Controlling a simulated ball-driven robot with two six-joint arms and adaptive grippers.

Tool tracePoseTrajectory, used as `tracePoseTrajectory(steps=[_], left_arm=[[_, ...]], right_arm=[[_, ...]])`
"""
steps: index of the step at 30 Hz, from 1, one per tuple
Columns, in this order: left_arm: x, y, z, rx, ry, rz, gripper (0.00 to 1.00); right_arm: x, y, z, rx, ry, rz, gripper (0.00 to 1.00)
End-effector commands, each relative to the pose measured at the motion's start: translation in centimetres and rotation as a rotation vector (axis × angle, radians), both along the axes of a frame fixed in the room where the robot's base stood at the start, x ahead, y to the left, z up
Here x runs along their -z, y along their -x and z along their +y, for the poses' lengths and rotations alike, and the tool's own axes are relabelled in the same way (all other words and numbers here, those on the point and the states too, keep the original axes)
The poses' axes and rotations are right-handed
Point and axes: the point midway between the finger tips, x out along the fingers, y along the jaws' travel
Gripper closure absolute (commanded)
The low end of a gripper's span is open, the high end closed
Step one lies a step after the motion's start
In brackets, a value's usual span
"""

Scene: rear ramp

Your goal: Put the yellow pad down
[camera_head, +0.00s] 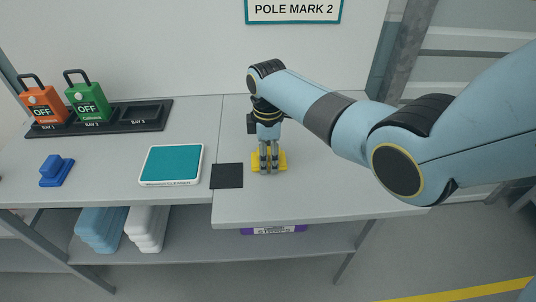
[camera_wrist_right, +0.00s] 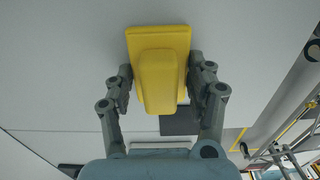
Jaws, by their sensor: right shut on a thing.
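The yellow pad (camera_head: 283,161) is a flat yellow plate with a raised yellow grip block, like the blue one on the left. My right gripper (camera_head: 268,166) points down over it at the middle of the table, beside a black square (camera_head: 227,176). In the right wrist view the gripper (camera_wrist_right: 165,85) has a finger on each side of the yellow pad's block (camera_wrist_right: 160,75) and is shut on it. I cannot tell whether the plate touches the table top. My left gripper is not in view.
A white-edged teal panel (camera_head: 172,164), a blue pad (camera_head: 56,170) and a black tray (camera_head: 150,115) with orange (camera_head: 43,105) and green (camera_head: 88,101) padlocks marked OFF stand to the left. Free table lies right of the yellow pad. Folded cloths (camera_head: 148,228) lie on the lower shelf.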

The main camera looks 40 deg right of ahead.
Motion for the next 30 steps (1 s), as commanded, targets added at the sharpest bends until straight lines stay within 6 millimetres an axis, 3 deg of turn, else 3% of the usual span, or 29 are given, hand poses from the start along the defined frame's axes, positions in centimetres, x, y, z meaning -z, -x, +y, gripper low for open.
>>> tracePoseTrajectory(steps=[6, 7, 12, 23, 30], left_arm=[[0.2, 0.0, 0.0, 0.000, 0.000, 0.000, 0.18], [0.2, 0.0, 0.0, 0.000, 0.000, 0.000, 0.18], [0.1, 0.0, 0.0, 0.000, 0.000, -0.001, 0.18], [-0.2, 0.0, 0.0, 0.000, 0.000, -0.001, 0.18], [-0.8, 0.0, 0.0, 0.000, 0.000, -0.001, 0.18]], right_arm=[[0.4, 0.0, 0.0, 0.000, -0.001, 0.001, 0.72], [0.3, 0.0, 0.0, 0.000, -0.001, 0.001, 0.41], [0.2, 0.0, 0.0, 0.000, -0.001, 0.001, 0.21], [-0.6, 0.0, 0.0, 0.001, 0.000, -0.001, 0.21], [-5.4, -0.1, -0.1, 0.001, 0.001, -0.003, 0.21]])
